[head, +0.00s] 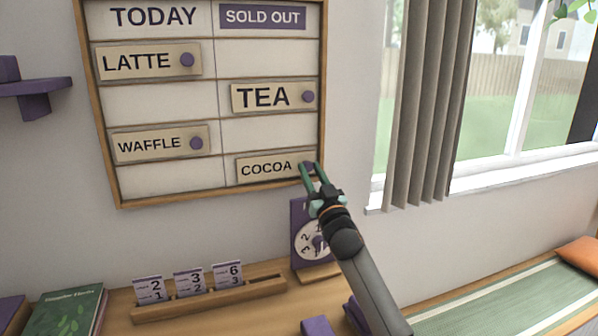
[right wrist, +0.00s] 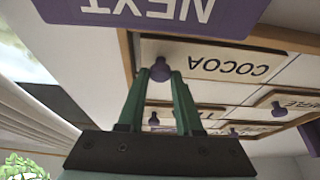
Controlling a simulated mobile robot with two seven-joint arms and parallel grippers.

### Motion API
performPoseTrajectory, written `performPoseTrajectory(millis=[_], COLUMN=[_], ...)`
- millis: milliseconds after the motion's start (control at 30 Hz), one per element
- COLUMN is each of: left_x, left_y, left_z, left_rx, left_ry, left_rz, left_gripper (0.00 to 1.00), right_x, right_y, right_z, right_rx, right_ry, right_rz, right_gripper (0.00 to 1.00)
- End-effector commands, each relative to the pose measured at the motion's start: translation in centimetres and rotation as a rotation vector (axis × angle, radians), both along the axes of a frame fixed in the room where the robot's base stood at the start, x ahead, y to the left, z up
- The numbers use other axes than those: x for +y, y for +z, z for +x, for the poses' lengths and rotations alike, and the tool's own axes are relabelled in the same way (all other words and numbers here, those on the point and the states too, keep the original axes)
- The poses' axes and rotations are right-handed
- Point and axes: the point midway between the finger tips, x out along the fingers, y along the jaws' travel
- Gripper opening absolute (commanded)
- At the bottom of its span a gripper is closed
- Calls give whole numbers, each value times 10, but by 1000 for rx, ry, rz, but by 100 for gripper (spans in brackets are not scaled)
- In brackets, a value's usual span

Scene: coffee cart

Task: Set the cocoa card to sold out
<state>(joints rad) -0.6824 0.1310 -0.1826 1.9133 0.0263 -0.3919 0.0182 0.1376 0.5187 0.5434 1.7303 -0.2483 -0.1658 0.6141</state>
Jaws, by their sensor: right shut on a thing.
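The cocoa card (head: 266,168) is in the bottom row of the wall board (head: 220,204), in the column under the SOLD OUT header (head: 262,16). It looks level in its slot. My right gripper (head: 308,168) is shut on the card's purple knob at its right end. In the right wrist view the green fingers (right wrist: 160,92) close around the purple knob (right wrist: 160,70), and the cocoa card (right wrist: 228,66) appears upside down. My left gripper is not in view.
The tea card (head: 264,97) is also under SOLD OUT. The latte card (head: 137,62) and waffle card (head: 152,145) are under TODAY. A purple dial stand (head: 300,215) and a wooden number rack (head: 200,303) stand below. A curtain (head: 428,100) hangs right.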

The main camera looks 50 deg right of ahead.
Motion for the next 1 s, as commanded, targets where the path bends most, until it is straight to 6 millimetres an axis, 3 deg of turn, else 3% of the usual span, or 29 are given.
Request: performPoseTrajectory(millis=[333,367,600,1000], left_x=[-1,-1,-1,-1], left_y=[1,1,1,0], left_z=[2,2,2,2], left_rx=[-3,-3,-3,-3], left_ry=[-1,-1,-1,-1], left_rz=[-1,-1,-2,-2], left_gripper=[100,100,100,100], right_x=[-5,-5,-5,1], right_y=[-1,-1,-1,-5], right_z=[-2,-2,-2,-8], right_rx=[2,3,2,1], right_ry=[-9,-9,-8,-3], right_rz=[4,5,4,4], right_gripper=[0,35,62,63])
